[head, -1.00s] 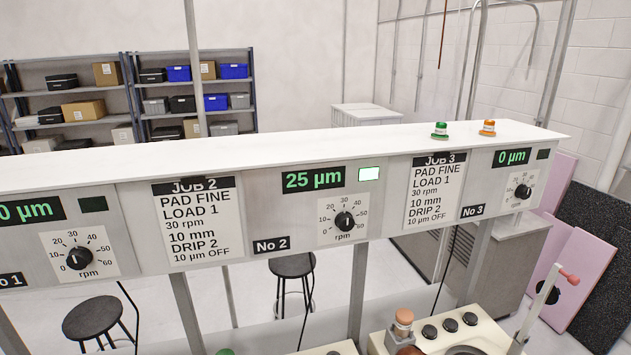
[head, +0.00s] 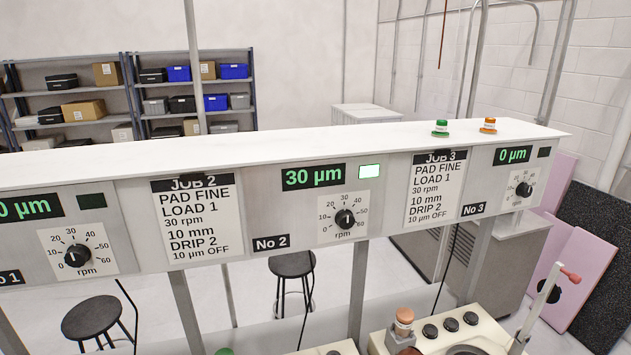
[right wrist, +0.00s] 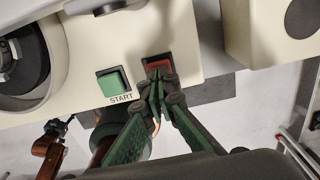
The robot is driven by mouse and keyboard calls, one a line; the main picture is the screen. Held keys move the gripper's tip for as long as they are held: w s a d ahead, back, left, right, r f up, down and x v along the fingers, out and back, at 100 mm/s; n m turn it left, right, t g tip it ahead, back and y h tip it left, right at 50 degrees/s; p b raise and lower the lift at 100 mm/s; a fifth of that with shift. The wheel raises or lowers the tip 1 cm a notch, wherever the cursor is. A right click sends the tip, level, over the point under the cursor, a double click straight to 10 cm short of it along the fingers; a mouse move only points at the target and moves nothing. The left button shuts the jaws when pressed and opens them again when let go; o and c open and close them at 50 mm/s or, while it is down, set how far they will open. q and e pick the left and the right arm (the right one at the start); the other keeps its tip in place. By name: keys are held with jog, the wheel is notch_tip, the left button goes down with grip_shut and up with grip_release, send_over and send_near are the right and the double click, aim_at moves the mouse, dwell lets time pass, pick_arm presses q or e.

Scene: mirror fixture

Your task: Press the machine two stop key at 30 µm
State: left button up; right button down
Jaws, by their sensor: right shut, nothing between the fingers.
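The machine two display (head: 314,177) reads 30 µm in green, with a lit pale indicator (head: 369,171) beside it. The No 2 label (head: 271,244) is below left of it. In the right wrist view, the red key (right wrist: 158,65) sits on the cream machine housing (right wrist: 190,30), right of the green START key (right wrist: 113,81). The red key's own label is hidden. My right gripper (right wrist: 157,83) is shut and empty, its fingertips over the near edge of the red key; I cannot tell whether they touch it. My left gripper is not in view.
The machine two speed knob (head: 345,218) is under the display. The JOB 2 card (head: 197,220) reads 10 µm OFF. Another cream housing (right wrist: 270,30) stands right of the keys, with a gap between. Black stools (head: 292,265) stand behind the panel.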

jog(key=shift+f+b, duration=0.3)
jog(key=shift+f, duration=0.25)
jog(key=shift+r+p, duration=1.55)
jog(key=shift+r, duration=1.5)
jog(key=shift+a, duration=0.1)
